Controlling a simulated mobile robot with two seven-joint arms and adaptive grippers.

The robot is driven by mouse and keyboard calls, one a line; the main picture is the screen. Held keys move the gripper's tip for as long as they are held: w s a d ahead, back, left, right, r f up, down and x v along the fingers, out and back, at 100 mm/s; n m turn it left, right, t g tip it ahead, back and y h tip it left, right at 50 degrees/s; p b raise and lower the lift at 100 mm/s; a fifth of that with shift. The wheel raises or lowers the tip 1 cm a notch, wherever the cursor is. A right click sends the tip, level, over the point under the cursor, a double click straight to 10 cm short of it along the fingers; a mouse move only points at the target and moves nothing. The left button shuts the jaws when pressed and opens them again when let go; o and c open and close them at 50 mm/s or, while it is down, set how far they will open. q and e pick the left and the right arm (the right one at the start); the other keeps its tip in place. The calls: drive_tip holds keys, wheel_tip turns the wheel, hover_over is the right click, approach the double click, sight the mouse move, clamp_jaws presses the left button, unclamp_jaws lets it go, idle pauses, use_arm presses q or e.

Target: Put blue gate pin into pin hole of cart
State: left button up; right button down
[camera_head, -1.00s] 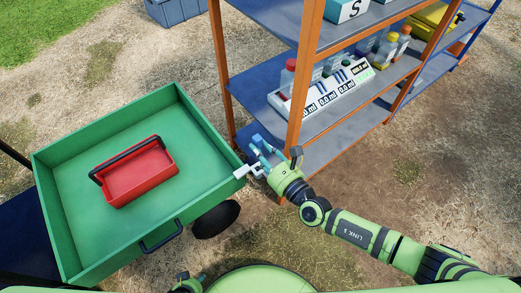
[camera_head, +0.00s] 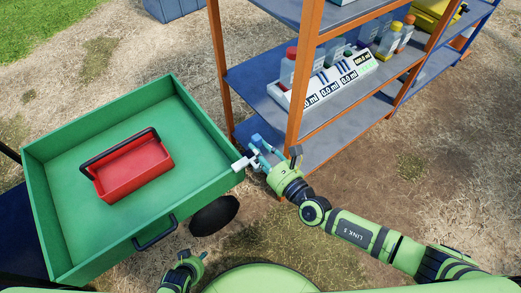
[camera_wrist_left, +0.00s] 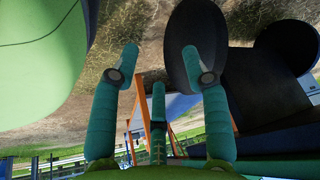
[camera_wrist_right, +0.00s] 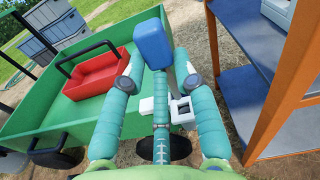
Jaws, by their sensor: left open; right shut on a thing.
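The green cart (camera_head: 95,120) stands at the left in the head view, with a white bracket (camera_head: 241,163) at its right corner. In the right wrist view the bracket (camera_wrist_right: 182,110) shows a dark square opening, just beyond my fingers. My right gripper (camera_head: 257,150) is shut on the blue gate pin, whose blue block-shaped end (camera_wrist_right: 153,45) shows between the fingertips. The pin is beside the bracket; its lower end is not clearly visible. My left gripper (camera_head: 204,257) is open and empty, low in front of the cart; its spread fingers (camera_wrist_left: 160,60) show in the left wrist view.
A red toolbox (camera_head: 130,168) sits in the cart, and a black handle (camera_head: 155,234) is on its front side. An orange-and-blue shelf (camera_head: 300,95) with bottles and a display unit stands close to my right gripper. A black wheel (camera_head: 214,215) is below the cart.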

use_arm(q)
drive_tip(key=shift+s+d+g+b, duration=0.2)
drive_tip(key=shift+g+b, duration=0.1)
drive_tip(key=shift+b, duration=0.1)
drive_tip(key=shift+f+b, duration=0.35)
idle(1.4)
drive_tip(key=shift+s+r, duration=0.15)
idle(0.4)
drive_tip(key=shift+s+d+r+g+b, duration=0.15)
drive_tip(key=shift+s+g+b, duration=0.05)
drive_tip(key=shift+g+b, duration=0.15)
drive_tip(key=shift+s+r+b, duration=0.15)
drive_tip(key=shift+s+b, duration=0.05)
drive_tip(key=shift+b, duration=0.15)
drive_tip(key=shift+s+d+r+g+b, duration=0.1)
drive_tip(key=shift+s+r+g+b, duration=0.2)
drive_tip(key=shift+b, duration=0.25)
